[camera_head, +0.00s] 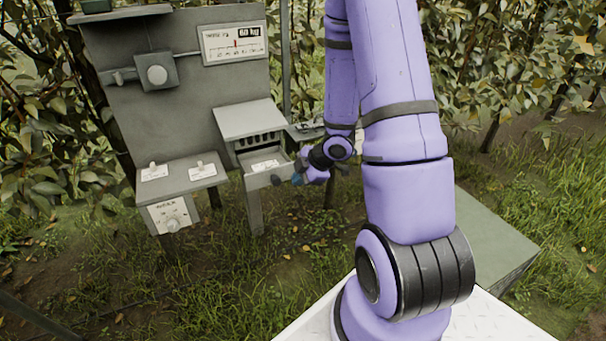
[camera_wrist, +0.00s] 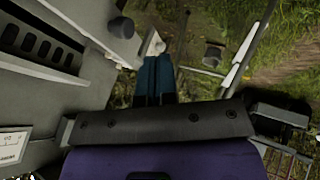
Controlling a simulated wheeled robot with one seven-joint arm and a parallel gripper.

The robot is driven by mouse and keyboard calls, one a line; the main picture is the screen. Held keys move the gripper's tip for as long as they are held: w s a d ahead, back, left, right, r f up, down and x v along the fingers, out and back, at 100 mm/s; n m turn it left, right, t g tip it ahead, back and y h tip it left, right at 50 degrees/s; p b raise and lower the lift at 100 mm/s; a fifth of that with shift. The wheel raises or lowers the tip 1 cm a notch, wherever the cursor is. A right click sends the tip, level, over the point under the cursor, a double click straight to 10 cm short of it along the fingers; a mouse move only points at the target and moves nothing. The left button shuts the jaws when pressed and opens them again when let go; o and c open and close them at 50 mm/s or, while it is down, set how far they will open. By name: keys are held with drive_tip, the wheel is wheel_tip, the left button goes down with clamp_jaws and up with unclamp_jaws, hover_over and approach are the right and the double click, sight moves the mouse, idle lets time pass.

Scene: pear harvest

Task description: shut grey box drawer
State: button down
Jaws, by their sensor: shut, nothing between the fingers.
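The grey box (camera_head: 248,118) stands on the front of a grey panel in the head view, with a row of dark slots under its sloping top. Its drawer (camera_head: 262,179) stands out from it, open, with a white label inside. My gripper (camera_head: 297,179) is at the right front corner of the drawer, with its teal fingers together. In the wrist view the teal fingers (camera_wrist: 154,78) are shut and empty beside grey metal with dark slots (camera_wrist: 40,45). A dark round knob (camera_wrist: 122,27) is up and left of the fingers. I cannot tell whether the fingers touch the drawer.
Leafy bushes stand behind. Grass lies in front, and a green-grey crate (camera_head: 485,235) is at the right.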

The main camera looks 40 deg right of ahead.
sight(274, 176)
drive_tip(key=w+f, duration=0.4)
drive_tip(key=w, duration=0.3)
drive_tip(key=shift+a+f, duration=0.35)
drive_tip(key=shift+f, duration=0.05)
